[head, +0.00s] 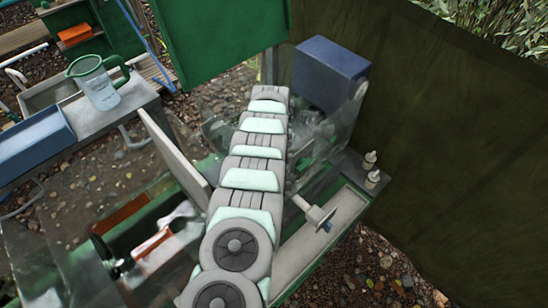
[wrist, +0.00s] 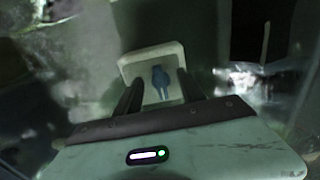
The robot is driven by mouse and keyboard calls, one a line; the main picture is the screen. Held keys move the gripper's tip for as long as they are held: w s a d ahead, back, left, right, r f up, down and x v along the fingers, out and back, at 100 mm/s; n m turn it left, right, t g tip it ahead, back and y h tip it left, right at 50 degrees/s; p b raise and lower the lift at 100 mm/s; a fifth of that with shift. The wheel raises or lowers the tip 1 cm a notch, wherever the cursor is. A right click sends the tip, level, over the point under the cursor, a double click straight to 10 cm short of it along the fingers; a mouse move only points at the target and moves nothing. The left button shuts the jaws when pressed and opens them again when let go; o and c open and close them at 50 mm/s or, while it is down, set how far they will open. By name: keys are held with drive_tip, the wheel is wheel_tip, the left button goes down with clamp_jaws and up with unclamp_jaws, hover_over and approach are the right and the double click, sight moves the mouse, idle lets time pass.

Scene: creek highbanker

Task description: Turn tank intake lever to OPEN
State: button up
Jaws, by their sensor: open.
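A small blue lever (wrist: 160,78) sits on a pale square plate (wrist: 138,67) in the wrist view; its longer direction runs roughly up and down the picture. No OPEN mark is readable. My gripper (wrist: 158,82) is open, with its dark fingers on either side of the lever in the picture, one left and one right. I cannot tell whether they touch it. In the head view what looks like the same plate (head: 315,214) with the blue lever (head: 327,226) stands right of my arm. My gripper is not discernible there.
A grey-white trough (head: 315,245) lies below the plate, with two small pale fittings (head: 371,170) at its right. A blue box (head: 330,72) stands behind. A dark green wall (head: 450,130) closes the right side. A clear jug (head: 98,85) stands on the left bench.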

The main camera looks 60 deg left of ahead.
drive_tip(key=shift+c, duration=0.2)
clamp_jaws()
idle(0.6)
drive_tip(key=m+b, duration=0.1)
drive_tip(key=m, duration=0.3)
drive_tip(key=m+b, duration=0.1)
drive_tip(key=m, duration=0.4)
drive_tip(key=shift+s, duration=0.15)
drive_tip(key=m, duration=0.4)
drive_tip(key=shift+s+m, duration=0.1)
drive_tip(key=shift+m, duration=0.2)
drive_tip(key=shift+a+m+b, duration=0.15)
drive_tip(key=shift+m+b, duration=0.2)
drive_tip(key=shift+m, duration=1.85)
